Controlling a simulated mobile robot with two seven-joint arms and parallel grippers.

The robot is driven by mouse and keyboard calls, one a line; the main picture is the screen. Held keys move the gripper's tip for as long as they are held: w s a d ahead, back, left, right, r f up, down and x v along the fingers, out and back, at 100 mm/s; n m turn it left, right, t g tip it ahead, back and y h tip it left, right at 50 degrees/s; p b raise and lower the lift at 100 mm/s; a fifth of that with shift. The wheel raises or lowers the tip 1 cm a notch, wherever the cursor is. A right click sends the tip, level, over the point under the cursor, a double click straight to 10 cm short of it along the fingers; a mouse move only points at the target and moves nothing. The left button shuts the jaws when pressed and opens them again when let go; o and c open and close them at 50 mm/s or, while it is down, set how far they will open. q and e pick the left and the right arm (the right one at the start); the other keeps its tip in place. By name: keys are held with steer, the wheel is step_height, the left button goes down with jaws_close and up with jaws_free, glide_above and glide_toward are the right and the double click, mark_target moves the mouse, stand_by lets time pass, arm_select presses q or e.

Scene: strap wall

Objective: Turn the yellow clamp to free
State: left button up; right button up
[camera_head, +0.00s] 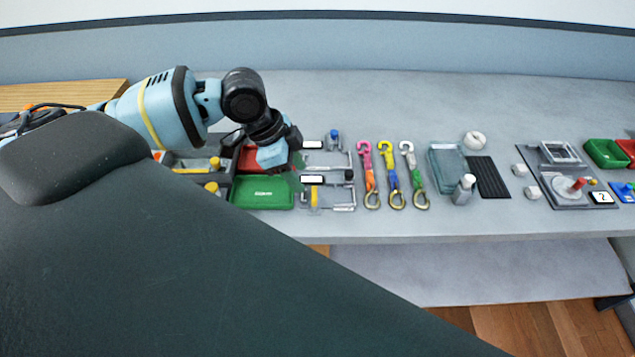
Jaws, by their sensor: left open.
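A small upright yellow piece (315,196) stands at a grey metal frame (340,207) beside a white label; it may be the yellow clamp, but its setting is too small to read. Two more yellow parts, an upper one (214,163) and a lower one (212,187), sit on grey holders to the left. My left gripper (284,170) is open and hangs over the red tray (248,158), left of the grey frame. It appears apart from the yellow piece. The fingertips are hard to make out, and the arm hides part of the red tray. My right gripper is out of view.
A green tray (262,193) lies in front of the red one. A pink strap (367,165), a yellow strap (387,155) and a white strap (408,155) with hooks lie to the right. A glass tray (446,160) and a bottle (464,189) stand beyond. The table's front strip is clear.

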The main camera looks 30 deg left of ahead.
mark_target(314, 197)
arm_select(q)
steer(key=shift+x, duration=3.95)
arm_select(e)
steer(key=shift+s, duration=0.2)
arm_select(q)
steer(key=shift+c, duration=0.4)
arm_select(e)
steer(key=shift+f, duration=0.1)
arm_select(q)
steer(key=c, duration=0.9)
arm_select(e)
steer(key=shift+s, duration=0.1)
